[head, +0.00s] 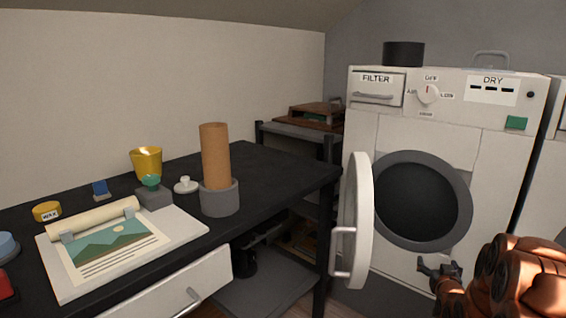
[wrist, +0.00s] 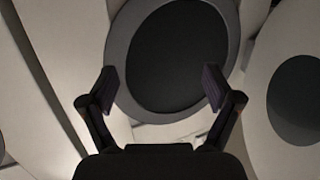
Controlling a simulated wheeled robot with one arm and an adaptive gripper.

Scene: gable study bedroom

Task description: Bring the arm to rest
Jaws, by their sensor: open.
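My arm (head: 515,280) is copper-coloured and reaches in from the lower right in the head view. My gripper (head: 438,270) is in front of the lower part of the white dryer (head: 455,140), below its round dark opening (head: 415,200). In the wrist view my gripper (wrist: 160,90) has its two fingers spread wide, with nothing between them. The round opening with its grey rim (wrist: 122,75) shows beyond the fingers. The dryer's round door (head: 357,220) stands swung open to the left of the opening.
A black desk (head: 270,170) on the left holds a printed sheet on a white board (head: 185,235), a yellow cup (head: 146,162) and a cork-coloured cylinder in a grey holder (head: 220,198). Its white drawer (head: 175,290) is pulled out. A dark shelf (head: 290,132) stands behind.

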